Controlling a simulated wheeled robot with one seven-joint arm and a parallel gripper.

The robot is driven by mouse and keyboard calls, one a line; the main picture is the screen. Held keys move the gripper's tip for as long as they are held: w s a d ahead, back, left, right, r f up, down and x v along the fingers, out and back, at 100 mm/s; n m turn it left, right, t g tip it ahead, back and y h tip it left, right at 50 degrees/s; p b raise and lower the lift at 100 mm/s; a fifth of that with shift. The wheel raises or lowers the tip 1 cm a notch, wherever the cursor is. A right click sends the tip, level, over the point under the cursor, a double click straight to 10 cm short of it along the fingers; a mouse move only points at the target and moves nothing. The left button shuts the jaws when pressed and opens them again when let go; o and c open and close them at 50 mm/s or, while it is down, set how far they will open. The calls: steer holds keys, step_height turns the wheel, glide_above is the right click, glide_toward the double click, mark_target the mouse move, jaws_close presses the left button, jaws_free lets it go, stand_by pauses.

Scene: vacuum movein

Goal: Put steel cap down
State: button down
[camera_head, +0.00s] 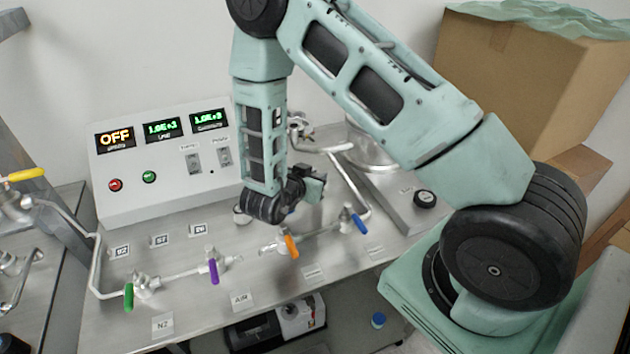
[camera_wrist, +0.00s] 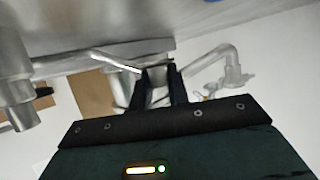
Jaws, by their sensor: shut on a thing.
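My gripper (camera_wrist: 161,84) points away from the wrist camera, its two dark fingers a small gap apart. It is shut on a small grey metal piece, taken to be the steel cap (camera_wrist: 158,77); little of it shows. In the head view my gripper (camera_head: 316,188) is above the back part of the steel bench (camera_head: 345,262), right of the control box and behind the pipe with the orange and blue handles. The cap cannot be made out there. A small pale round thing (camera_head: 241,215) shows left of my wrist; I cannot tell what it is.
The control box (camera_head: 160,190) with lit displays stands at the back left. A pipe with green, purple, orange (camera_head: 291,246) and blue (camera_head: 359,224) valve handles crosses the bench. A steel vessel (camera_head: 372,150) and a black knob (camera_head: 425,199) are to the right. The front bench strip is mostly clear.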

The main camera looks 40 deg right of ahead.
steer(key=shift+f, duration=1.1)
